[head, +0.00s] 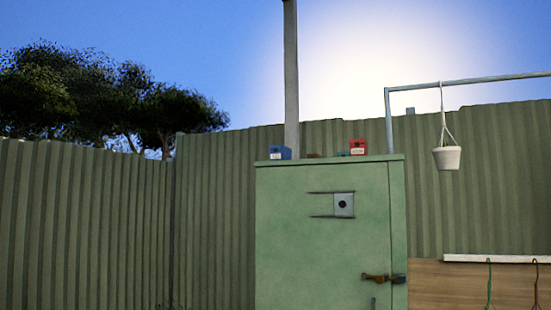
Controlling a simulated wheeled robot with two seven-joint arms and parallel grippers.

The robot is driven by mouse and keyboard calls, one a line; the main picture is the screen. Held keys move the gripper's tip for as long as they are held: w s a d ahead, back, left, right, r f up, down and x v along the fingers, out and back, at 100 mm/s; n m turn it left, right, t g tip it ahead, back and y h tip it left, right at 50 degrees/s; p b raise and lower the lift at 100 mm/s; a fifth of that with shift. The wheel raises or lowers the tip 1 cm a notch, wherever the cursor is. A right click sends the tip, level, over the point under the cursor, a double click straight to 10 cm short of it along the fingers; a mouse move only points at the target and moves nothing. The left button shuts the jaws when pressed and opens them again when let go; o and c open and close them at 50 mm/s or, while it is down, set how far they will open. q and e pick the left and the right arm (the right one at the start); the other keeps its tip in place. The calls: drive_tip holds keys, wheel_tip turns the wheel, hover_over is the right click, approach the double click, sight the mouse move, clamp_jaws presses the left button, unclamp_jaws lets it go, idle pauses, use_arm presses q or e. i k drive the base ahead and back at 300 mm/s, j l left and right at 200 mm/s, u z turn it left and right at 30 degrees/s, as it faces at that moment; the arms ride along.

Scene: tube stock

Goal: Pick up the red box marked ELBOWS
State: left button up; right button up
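A small red box (358,145) with a pale label stands on top of a tall green cabinet (290,240), toward the right end of the top. The label's writing is too small to read, so I cannot tell whether it says ELBOWS. Neither of my grippers shows in the head view.
A blue box (280,152) with a pale label stands at the left of the cabinet top, with low dark items between the boxes. A grey post (291,80) rises behind. A white hanging pot (447,157) hangs from a metal rail (470,81) at right. Corrugated fence (90,225) encloses the place.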

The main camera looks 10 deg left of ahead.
sight(358, 147)
drive_tip(key=l, duration=0.85)
drive_tip(key=i+l+u, duration=0.2)
drive_tip(key=i+l, duration=0.35)
drive_tip(key=i+l+u, duration=0.2)
drive_tip(key=i+l, duration=0.45)
drive_tip(key=i+l+u, duration=0.2)
drive_tip(key=i+l, duration=0.4)
drive_tip(key=l, duration=0.15)
